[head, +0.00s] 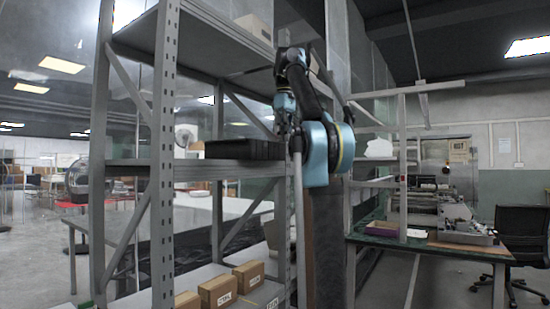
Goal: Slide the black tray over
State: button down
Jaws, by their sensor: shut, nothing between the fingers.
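The black tray (243,149) lies flat on the middle shelf (205,170) of the grey metal rack, towards its right end. My gripper (283,128) is near the tray's right end, at about shelf height or a little above. It is shut with nothing held. It looks small and dark, and I cannot tell whether it touches the tray. My blue and black arm stands to the right of the rack.
A rack upright (163,150) stands in front of the shelf on the left. Several cardboard boxes (218,292) sit on the lower shelf. A box (254,27) is on the top shelf. A workbench (440,243) and a black chair (522,240) stand at right.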

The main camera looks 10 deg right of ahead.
aim_at(269, 159)
jog(key=shift+w+a+f, duration=0.45)
jog(key=shift+a+f, duration=0.05)
jog(key=shift+f, duration=0.65)
jog(key=shift+w+a+f, duration=0.4)
jog(key=shift+a+f, duration=0.15)
jog(key=shift+f, duration=0.65)
jog(key=shift+w+a+f, duration=0.45)
jog(key=shift+a+f, duration=0.05)
jog(key=shift+f, duration=0.65)
jog(key=shift+w+a, duration=1.1)
jog(key=shift+a, duration=0.2)
